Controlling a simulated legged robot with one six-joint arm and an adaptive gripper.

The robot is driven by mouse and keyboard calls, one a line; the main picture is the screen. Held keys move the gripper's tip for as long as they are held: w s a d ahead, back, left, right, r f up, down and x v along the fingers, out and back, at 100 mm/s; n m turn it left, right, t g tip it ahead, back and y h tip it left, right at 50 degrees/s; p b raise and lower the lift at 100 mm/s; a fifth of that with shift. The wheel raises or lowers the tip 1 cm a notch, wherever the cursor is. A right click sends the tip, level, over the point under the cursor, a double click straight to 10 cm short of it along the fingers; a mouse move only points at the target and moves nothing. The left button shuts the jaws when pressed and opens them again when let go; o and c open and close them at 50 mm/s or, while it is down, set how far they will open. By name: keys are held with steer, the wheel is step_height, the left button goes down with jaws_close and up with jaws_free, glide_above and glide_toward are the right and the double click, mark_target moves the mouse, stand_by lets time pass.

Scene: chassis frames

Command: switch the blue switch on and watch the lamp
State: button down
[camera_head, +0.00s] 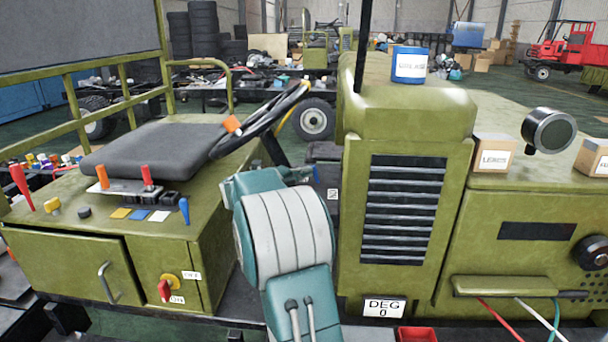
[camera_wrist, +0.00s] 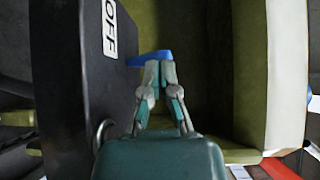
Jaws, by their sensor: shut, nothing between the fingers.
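A blue switch lever (camera_wrist: 146,58) juts from the side of a dark box (camera_wrist: 85,75) in the wrist view. A white OFF label (camera_wrist: 112,28) is on the box near the lever. My gripper (camera_wrist: 159,66) is shut and empty, its tips at the lever; I cannot tell if they touch it. In the head view a bit of blue, probably this lever (camera_head: 311,173), shows just past my arm, and my fingertips are hard to make out there. A round lamp (camera_head: 549,130) on the right of the green vehicle has a dull grey face and looks unlit.
A red lever (camera_head: 22,186) and a second blue lever (camera_head: 184,210) stand on the left console. A steering wheel (camera_head: 259,122) is just behind my arm. A grille (camera_head: 404,208) is to its right. A blue can (camera_head: 409,65) stands on the hood.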

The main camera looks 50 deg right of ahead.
steer(key=shift+s+d+r+m+t+y, duration=0.2)
steer(key=shift+s+d+r+m+y, duration=0.1)
steer(key=shift+m+y, duration=0.25)
steer(key=shift+s+d+r+m+t+y, duration=0.15)
steer(key=shift+s+r+m+t+y, duration=0.1)
steer(key=shift+m+y, duration=0.3)
steer(key=shift+s+d+m+t+y, duration=0.25)
steer(key=shift+m+y, duration=0.15)
steer(key=shift+y, duration=0.1)
steer(key=shift+f, duration=0.1)
steer(key=shift+r, duration=0.85)
